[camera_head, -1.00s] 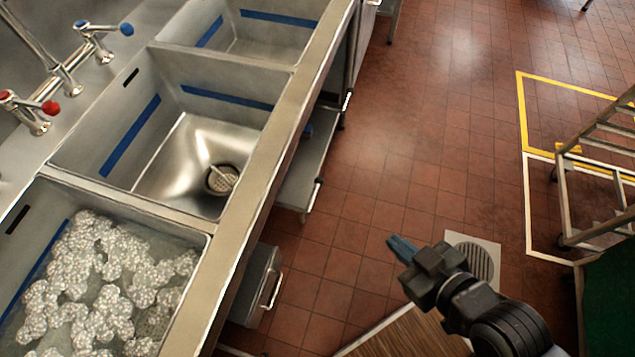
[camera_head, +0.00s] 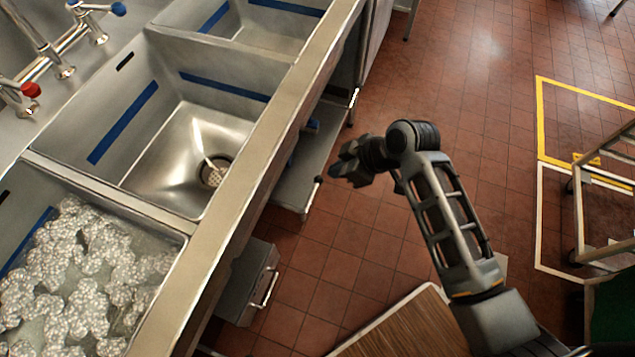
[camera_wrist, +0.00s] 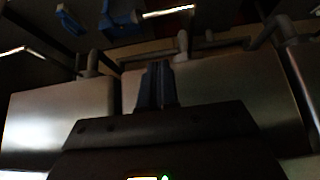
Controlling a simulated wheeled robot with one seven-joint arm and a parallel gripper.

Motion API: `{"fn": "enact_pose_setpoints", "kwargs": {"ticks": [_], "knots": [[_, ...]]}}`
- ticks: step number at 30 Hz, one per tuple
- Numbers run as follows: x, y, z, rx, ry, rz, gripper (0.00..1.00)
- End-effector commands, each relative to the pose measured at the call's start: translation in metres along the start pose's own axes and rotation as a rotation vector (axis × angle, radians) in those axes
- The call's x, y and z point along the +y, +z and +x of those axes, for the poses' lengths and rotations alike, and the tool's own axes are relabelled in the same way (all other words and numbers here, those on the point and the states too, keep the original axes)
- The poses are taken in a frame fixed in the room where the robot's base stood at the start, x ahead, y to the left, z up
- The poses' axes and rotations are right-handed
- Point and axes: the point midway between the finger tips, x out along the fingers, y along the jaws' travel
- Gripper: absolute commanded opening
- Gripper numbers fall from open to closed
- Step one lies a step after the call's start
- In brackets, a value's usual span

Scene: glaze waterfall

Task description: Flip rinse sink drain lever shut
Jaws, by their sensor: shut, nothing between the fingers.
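The empty middle basin (camera_head: 165,165), with a strainer drain (camera_head: 214,172), sits between the suds-filled basin and another basin; it looks like the rinse sink. A thin metal rod with a dark knob (camera_head: 318,180) stands out below the sink's front edge and may be a drain lever; I cannot tell its setting. My gripper (camera_head: 335,173) is shut and empty, beside this knob over the aisle, pointing left toward the sink's underside. In the wrist view its dark fingers (camera_wrist: 157,85) are together, with blue parts (camera_wrist: 120,18) and a bright rod (camera_wrist: 168,11) beyond them.
The sink's front rim (camera_head: 235,185) runs between the basins and my arm. A steel shelf (camera_head: 295,185) and a grey bin (camera_head: 247,285) are below it. A wheeled rack (camera_head: 600,200) stands far right.

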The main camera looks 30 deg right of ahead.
Motion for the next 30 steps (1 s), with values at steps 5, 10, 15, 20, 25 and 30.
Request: {"fn": "enact_pose_setpoints", "kwargs": {"ticks": [5,10,15,20,25,30], "knots": [[0.004,-0.003,0.001,-0.002,-0.014,-0.012,0.00],[0.003,-0.003,0.001,-0.003,-0.014,-0.012,0.00],[0.003,-0.003,0.003,-0.003,-0.014,-0.011,0.00],[0.003,-0.002,0.019,-0.004,-0.016,-0.010,0.00],[0.002,-0.002,0.051,-0.004,-0.016,-0.010,0.00],[0.002,-0.002,0.085,-0.004,-0.016,-0.011,0.00]]}}
